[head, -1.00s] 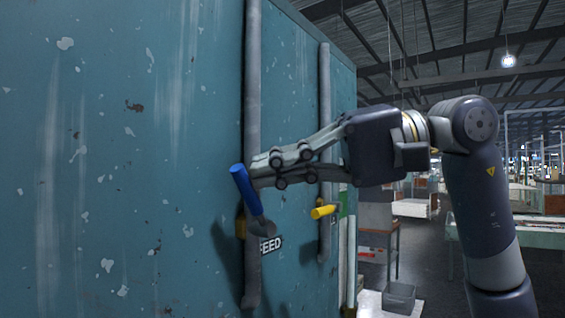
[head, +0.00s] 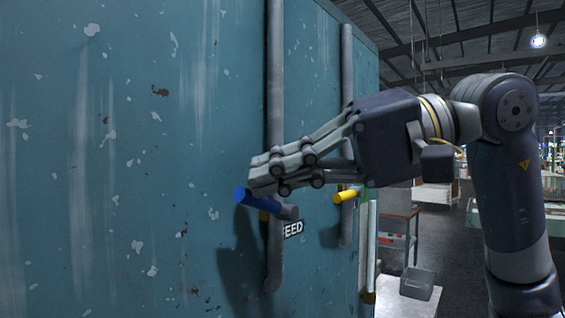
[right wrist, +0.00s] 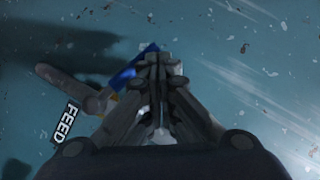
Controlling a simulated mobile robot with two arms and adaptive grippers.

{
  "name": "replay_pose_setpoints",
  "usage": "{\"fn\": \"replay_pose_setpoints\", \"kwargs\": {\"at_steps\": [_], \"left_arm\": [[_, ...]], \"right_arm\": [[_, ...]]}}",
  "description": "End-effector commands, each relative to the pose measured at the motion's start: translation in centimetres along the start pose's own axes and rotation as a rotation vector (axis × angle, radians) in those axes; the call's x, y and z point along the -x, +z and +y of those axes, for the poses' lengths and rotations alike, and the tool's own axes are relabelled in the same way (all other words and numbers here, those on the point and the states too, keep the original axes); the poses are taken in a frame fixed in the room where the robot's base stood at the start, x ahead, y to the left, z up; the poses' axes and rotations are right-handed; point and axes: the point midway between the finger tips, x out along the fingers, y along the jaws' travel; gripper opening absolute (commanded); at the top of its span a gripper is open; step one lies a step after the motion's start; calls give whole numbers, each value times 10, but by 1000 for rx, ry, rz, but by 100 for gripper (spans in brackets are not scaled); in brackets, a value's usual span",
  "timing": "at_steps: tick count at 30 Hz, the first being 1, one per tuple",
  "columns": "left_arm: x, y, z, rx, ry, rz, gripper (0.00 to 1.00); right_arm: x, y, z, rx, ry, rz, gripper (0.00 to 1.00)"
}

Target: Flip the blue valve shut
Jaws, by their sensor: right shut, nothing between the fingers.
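The blue valve handle (head: 255,202) lies nearly level, sloping slightly down to the right, across a vertical grey pipe (head: 275,90) on the teal panel. My right gripper (head: 258,172) is shut and empty, with its fingertips just above the blue handle; I cannot tell for certain whether they touch it. In the right wrist view the shut fingertips (right wrist: 160,60) cover part of the blue handle (right wrist: 127,74). The valve body behind the handle is mostly hidden. My left gripper is not in view.
A FEED label (head: 292,228) sits right of the blue valve. A yellow valve handle (head: 346,195) on a second pipe (head: 347,70) stands to the right, below my right gripper's body. The panel (head: 130,150) left of the blue handle is clear.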

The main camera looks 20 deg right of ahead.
Motion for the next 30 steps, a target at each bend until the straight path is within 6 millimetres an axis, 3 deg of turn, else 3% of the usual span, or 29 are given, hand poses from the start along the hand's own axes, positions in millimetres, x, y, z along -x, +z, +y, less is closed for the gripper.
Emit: {"fn": "replay_pose_setpoints", "kwargs": {"at_steps": [30], "left_arm": [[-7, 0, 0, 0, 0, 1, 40]], "right_arm": [[-9, 14, 6, 0, -1, 0, 0]]}}
